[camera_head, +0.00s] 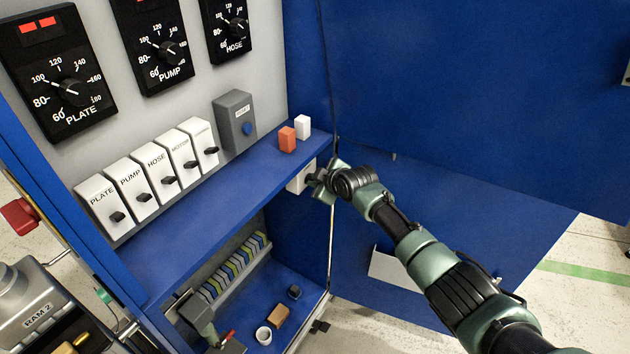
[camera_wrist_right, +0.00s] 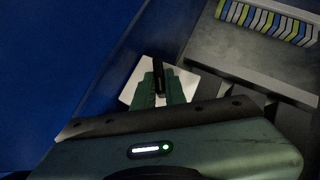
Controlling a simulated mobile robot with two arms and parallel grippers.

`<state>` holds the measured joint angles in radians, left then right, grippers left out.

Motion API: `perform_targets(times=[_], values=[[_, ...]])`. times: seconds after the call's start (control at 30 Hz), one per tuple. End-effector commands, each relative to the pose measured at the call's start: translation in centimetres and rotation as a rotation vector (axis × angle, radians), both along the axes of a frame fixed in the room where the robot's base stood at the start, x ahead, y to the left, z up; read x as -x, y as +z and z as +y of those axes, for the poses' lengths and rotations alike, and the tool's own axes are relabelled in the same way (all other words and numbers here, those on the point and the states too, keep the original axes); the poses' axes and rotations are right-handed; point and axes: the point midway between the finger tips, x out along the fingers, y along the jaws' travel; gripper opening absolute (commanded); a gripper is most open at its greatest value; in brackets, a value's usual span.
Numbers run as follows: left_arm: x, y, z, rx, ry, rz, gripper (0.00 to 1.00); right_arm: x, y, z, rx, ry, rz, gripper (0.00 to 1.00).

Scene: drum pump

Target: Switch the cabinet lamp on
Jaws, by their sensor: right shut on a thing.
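A small white switch box (camera_head: 298,180) is fixed just under the front right end of the blue cabinet's shelf (camera_head: 200,225). My right gripper (camera_head: 323,182) is at its front, coming in from the right. In the right wrist view, the white plate of the switch (camera_wrist_right: 132,84) shows behind the green fingers. A dark lever (camera_wrist_right: 158,74) stands between the fingertips (camera_wrist_right: 160,92), which are shut on it. The fingers partly hide the lever, and I cannot tell its switch position. The lamp itself is not visible. My left gripper is not in view.
Labelled breakers (camera_head: 147,180) and a grey box (camera_head: 235,120) stand above the shelf. The open blue door (camera_head: 450,100) is close behind my right arm.

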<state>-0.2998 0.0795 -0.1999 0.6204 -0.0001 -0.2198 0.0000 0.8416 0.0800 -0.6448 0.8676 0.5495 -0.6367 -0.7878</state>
Motion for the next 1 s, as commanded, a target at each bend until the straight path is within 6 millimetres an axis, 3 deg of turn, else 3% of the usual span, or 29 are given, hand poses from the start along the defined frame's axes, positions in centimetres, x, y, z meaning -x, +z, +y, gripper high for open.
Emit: perform_targets(times=[0.23, 0.77, 0.8, 0.87, 1.0], values=[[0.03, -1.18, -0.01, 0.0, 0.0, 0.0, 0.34, -0.17, -0.08, -0.14, -0.055, -0.001, 0.075, 0.0], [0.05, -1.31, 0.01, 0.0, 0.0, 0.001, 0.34, -0.11, -0.04, -0.15, -0.07, -0.001, 0.1, 0.0], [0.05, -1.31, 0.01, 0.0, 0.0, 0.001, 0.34, -0.12, -0.03, -0.16, -0.07, -0.001, 0.099, 0.2], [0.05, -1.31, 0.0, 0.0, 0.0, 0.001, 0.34, -0.12, -0.03, -0.16, -0.07, -0.001, 0.099, 0.34], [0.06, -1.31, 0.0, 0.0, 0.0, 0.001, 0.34, -0.13, 0.0, -0.14, -0.071, -0.001, 0.099, 0.34]])
